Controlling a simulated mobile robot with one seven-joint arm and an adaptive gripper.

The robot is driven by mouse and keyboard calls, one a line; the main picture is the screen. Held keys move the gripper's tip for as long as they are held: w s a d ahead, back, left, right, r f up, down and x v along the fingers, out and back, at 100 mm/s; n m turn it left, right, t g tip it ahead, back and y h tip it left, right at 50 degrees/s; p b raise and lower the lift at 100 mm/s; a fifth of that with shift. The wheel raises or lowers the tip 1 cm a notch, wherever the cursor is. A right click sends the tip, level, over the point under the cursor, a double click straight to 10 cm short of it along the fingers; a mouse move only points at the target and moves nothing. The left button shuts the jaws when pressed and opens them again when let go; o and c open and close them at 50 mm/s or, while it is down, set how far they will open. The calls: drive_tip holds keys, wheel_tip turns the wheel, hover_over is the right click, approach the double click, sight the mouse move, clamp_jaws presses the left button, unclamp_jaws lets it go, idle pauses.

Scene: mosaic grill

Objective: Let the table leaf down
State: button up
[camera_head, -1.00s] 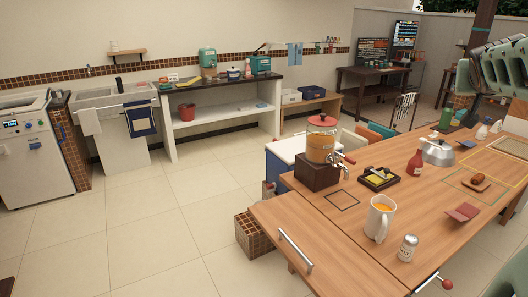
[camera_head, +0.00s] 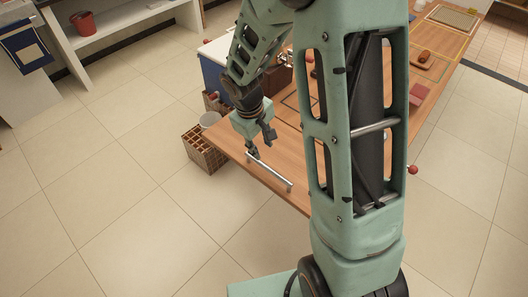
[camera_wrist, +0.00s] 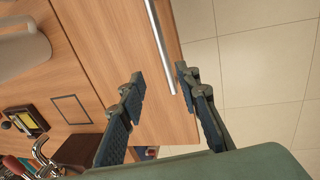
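The wooden table leaf (camera_head: 232,142) is at the table's near end and looks level with the top. A straight metal bar handle (camera_head: 270,172) runs along its outer edge; it also shows in the wrist view (camera_wrist: 160,45). My gripper (camera_head: 261,143) is above the leaf at the far end of the handle. In the wrist view my gripper (camera_wrist: 161,85) is open, with the bar's end between the two fingertips in the picture. I cannot tell whether they touch it. A red-knobbed lever (camera_head: 412,170) sticks out at the table's right side. My arm hides much of the tabletop.
A tiled block (camera_head: 203,152) stands on the floor beside the leaf's far corner. The floor (camera_head: 130,200) left of the leaf is clear.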

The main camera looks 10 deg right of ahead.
sight(266, 166)
drive_tip(key=f, duration=0.3)
drive_tip(key=d+f, duration=0.1)
drive_tip(key=f, duration=0.3)
drive_tip(key=w+f, duration=0.1)
drive_tip(key=f, duration=0.2)
drive_tip(key=shift+d+f, duration=0.25)
drive_tip(key=shift+f, duration=0.15)
drive_tip(key=shift+c, duration=0.5)
clamp_jaws()
